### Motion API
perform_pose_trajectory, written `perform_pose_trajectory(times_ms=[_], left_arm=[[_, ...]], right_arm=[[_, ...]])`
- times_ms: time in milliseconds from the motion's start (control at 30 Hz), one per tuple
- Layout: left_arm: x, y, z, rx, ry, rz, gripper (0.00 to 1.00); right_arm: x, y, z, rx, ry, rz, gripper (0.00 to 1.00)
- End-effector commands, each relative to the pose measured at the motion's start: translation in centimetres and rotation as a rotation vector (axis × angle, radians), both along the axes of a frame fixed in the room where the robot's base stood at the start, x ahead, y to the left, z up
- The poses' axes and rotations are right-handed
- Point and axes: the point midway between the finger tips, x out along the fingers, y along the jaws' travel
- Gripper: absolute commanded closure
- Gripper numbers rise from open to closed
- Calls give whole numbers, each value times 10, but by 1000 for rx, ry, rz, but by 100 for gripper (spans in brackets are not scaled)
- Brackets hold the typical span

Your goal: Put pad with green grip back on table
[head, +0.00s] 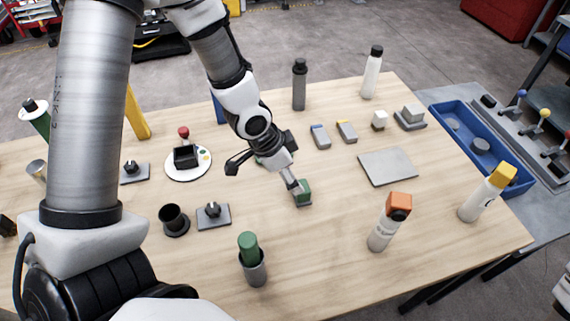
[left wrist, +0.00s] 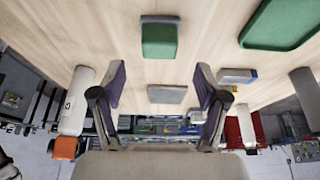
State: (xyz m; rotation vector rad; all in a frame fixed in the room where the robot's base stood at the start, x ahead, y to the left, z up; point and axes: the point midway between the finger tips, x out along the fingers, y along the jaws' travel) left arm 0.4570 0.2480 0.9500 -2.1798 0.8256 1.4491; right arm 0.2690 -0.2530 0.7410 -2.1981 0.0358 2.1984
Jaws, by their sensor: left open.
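The pad with the green grip (head: 304,190) rests on the table (head: 330,240) near its middle, grey base down and green block on top. In the left wrist view, this pad (left wrist: 160,40) appears upper centre, just beyond and between my spread fingers. My left gripper (head: 268,160) is open and empty, over the table close to the pad; its two fingers also show in the left wrist view (left wrist: 160,85). I see no contact with the pad. My right gripper is not in view.
A bare grey plate (head: 388,167) lies right of the pad. A green tray (left wrist: 285,22) is partly hidden by my gripper in the head view. Bottles with orange (head: 390,222) and yellow (head: 487,192) caps stand at the right. A green-topped cup (head: 254,268) stands in front.

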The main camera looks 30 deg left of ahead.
Motion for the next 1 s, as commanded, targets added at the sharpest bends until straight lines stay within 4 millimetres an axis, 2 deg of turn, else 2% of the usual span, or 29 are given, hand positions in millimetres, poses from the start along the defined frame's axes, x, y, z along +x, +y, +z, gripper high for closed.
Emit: perform_pose_trajectory(times_ms=[100, 300, 1000], left_arm=[[-7, 7, 25, -3, -6, 1, 26], [-14, 12, 45, -1, -2, -1, 26], [-15, 13, 46, 0, 0, -1, 26]], right_arm=[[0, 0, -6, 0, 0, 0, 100], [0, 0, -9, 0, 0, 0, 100], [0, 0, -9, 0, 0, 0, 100]])
